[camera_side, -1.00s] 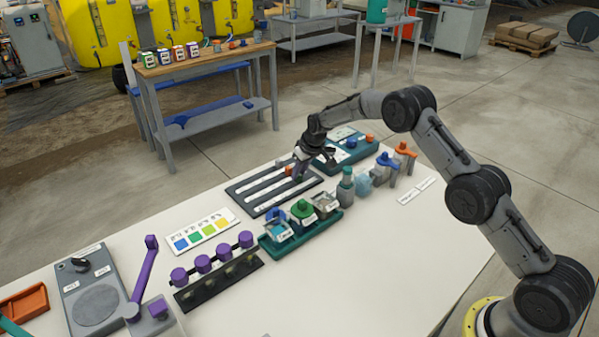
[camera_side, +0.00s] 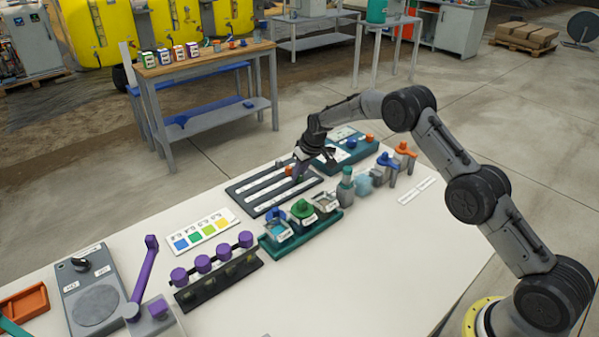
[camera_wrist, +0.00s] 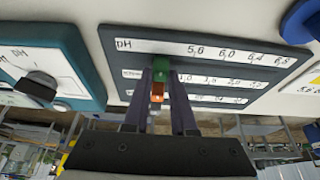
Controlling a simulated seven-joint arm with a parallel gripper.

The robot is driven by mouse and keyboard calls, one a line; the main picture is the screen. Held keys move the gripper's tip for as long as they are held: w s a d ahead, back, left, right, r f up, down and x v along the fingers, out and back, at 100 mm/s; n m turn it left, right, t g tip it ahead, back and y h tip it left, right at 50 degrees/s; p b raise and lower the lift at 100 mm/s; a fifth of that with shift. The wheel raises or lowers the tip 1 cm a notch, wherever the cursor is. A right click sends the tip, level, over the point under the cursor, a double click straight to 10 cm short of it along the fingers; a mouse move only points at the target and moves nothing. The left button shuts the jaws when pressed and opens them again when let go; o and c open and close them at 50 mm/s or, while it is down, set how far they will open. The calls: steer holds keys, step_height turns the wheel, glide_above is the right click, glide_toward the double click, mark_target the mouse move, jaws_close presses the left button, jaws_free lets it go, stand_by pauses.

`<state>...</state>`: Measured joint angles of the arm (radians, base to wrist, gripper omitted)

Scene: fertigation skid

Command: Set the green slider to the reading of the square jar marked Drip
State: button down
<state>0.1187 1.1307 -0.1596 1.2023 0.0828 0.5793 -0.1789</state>
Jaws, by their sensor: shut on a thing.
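The slider board (camera_side: 247,194) is a dark panel with white scale strips. In the wrist view the board (camera_wrist: 130,65) has a top strip marked pH with readings from 5.6 to 6.8. My gripper (camera_wrist: 160,72) is shut on the green slider (camera_wrist: 161,67), at the left part of the strips, left of the printed 5.6. In the side view my gripper (camera_side: 299,170) covers the green slider. An orange slider (camera_wrist: 157,92) sits just below it. Square jars with a blue lid (camera_side: 273,215) and a green lid (camera_side: 302,209) stand in a teal rack (camera_side: 300,243); their labels are too small to read.
A colour chart card (camera_side: 203,231) with blue, green and yellow patches lies left of the rack. Purple knobs (camera_side: 203,263) stand in front. A teal meter box (camera_side: 350,151) is beyond the board. A bottle (camera_side: 346,188) stands right of the rack. The front right of the table is clear.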

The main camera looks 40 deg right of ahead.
mark_target(286, 184)
stand_by(0.4)
steer(key=a, duration=0.4)
steer(key=c, duration=0.7)
jaws_free()
steer(key=shift+r, duration=0.1)
steer(key=v, duration=1.3)
steer(key=shift+s+r, duration=0.2)
steer(key=shift+r, duration=0.1)
